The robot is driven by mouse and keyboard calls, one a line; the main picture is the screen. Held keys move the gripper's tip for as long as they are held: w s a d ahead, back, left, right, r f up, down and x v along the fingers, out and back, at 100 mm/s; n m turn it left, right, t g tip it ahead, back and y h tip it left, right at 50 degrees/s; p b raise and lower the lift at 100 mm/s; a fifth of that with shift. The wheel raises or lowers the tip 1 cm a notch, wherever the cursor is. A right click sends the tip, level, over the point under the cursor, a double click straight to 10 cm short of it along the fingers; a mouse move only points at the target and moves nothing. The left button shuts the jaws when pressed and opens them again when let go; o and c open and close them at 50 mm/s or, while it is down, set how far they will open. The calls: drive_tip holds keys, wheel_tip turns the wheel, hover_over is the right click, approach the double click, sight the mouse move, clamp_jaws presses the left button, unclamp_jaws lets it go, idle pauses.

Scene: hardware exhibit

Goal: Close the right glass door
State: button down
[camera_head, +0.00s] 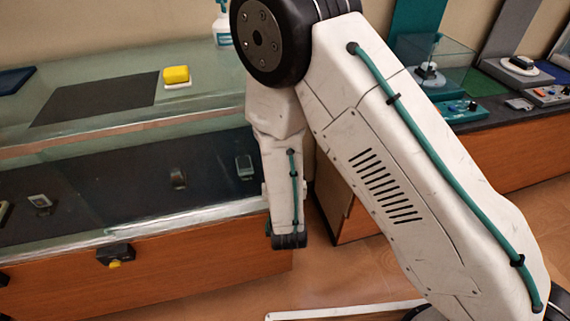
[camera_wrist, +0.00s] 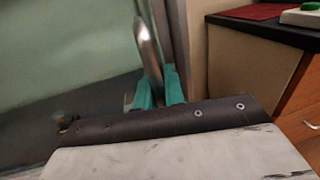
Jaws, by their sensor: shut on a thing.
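A curved silver handle (camera_wrist: 148,45) stands upright in the middle of the wrist view. The teal fingers of my gripper (camera_wrist: 158,88) are shut on its lower part. A greenish glass pane (camera_wrist: 65,45) fills the left of that view beside the handle; it appears to be the right glass door. A grey upright edge (camera_wrist: 182,40) runs just right of the handle. In the head view my arm covers the right end of the glass display case (camera_head: 130,235), and the fingers and handle are hidden there. I cannot tell how far the door stands open.
A dark mat (camera_head: 95,100), a yellow sponge (camera_head: 176,75) and a spray bottle (camera_head: 222,28) are on the case top. A black lock (camera_head: 116,254) sits on its front. Another wooden counter (camera_head: 500,155) stands to the right. Bare floor (camera_head: 340,280) lies in front.

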drive_tip(key=shift+w+d+r, duration=0.1)
drive_tip(key=shift+d, duration=0.1)
drive_tip(key=c, duration=1.5)
unclamp_jaws()
drive_tip(key=shift+d, duration=0.15)
